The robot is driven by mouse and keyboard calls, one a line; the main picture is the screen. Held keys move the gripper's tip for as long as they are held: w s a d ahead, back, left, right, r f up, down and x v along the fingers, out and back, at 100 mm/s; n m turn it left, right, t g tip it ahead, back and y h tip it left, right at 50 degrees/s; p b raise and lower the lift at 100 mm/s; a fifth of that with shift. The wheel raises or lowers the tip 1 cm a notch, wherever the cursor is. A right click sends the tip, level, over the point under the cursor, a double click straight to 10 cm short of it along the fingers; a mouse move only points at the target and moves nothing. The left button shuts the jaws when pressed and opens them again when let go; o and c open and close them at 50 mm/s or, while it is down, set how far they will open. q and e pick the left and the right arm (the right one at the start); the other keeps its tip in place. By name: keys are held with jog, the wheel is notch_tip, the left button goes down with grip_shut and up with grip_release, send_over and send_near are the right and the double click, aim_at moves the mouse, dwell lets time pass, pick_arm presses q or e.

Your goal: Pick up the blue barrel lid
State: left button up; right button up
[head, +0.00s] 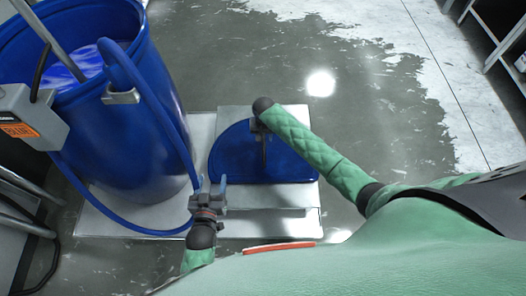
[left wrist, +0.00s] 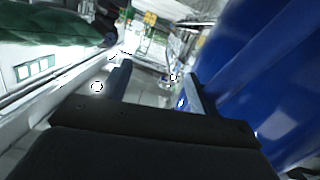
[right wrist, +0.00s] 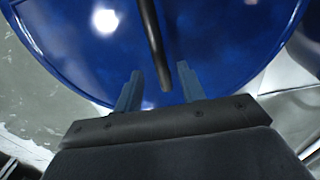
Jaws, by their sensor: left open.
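The blue barrel lid (head: 238,155) is a round blue disc with a dark bar handle (head: 263,152), on a pale low platform. It fills most of the right wrist view (right wrist: 88,50). My right gripper (head: 260,126) is over the lid. In the right wrist view its fingers (right wrist: 159,72) stand apart with the end of the handle (right wrist: 152,38) between them, and gaps show on both sides. My left gripper (head: 208,190) is open and empty, left of the lid and near the barrel. It also shows in the left wrist view (left wrist: 155,80).
A large open blue barrel (head: 135,150) with blue liquid stands left of the lid, a blue hose (head: 165,115) curving down its side. A grey control box (head: 30,118) is at the far left. The platform (head: 120,215) extends under both. Wet floor (head: 300,60) beyond is clear.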

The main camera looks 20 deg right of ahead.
aim_at(264, 141)
jog(key=shift+f, duration=0.95)
pick_arm(q)
notch_tip(264, 141, up, 20)
jog(key=w+t+h+b, duration=0.1)
jog(key=t, duration=0.6)
jog(key=shift+w+a+h+b, duration=0.25)
jog(key=shift+a+h+b, duration=0.05)
jog(key=shift+a+b, duration=0.1)
pick_arm(e)
jog(key=f, duration=0.4)
jog(key=shift+s+a+f, duration=0.1)
jog(key=shift+s+f, duration=0.1)
jog(key=shift+f, duration=0.2)
grip_shut()
